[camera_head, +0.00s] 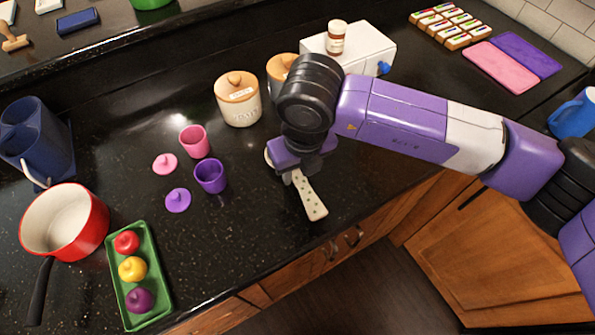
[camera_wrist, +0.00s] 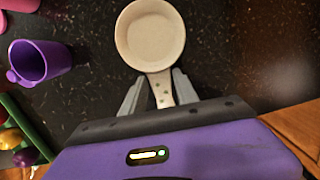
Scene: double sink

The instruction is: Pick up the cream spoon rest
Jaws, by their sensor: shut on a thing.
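The cream spoon rest (camera_head: 311,199) has a round shallow bowl and a handle with dark spots. In the head view its handle points toward the counter's front edge, and my gripper hides most of its bowl. In the wrist view the whole bowl of the spoon rest (camera_wrist: 150,36) shows beyond my fingers. My gripper (camera_head: 293,177) points down over it. In the wrist view my gripper (camera_wrist: 158,92) has its two fingers on either side of the handle, close to the bowl, and is shut on it. I cannot tell whether the spoon rest is clear of the counter.
A purple cup (camera_head: 210,176), a pink cup (camera_head: 194,141) and their lids stand left of my gripper. Wooden-lidded jars (camera_head: 238,103) and a white box (camera_head: 369,50) stand behind. A green tray (camera_head: 163,276) and red pan (camera_head: 62,222) are at left. The front edge is close.

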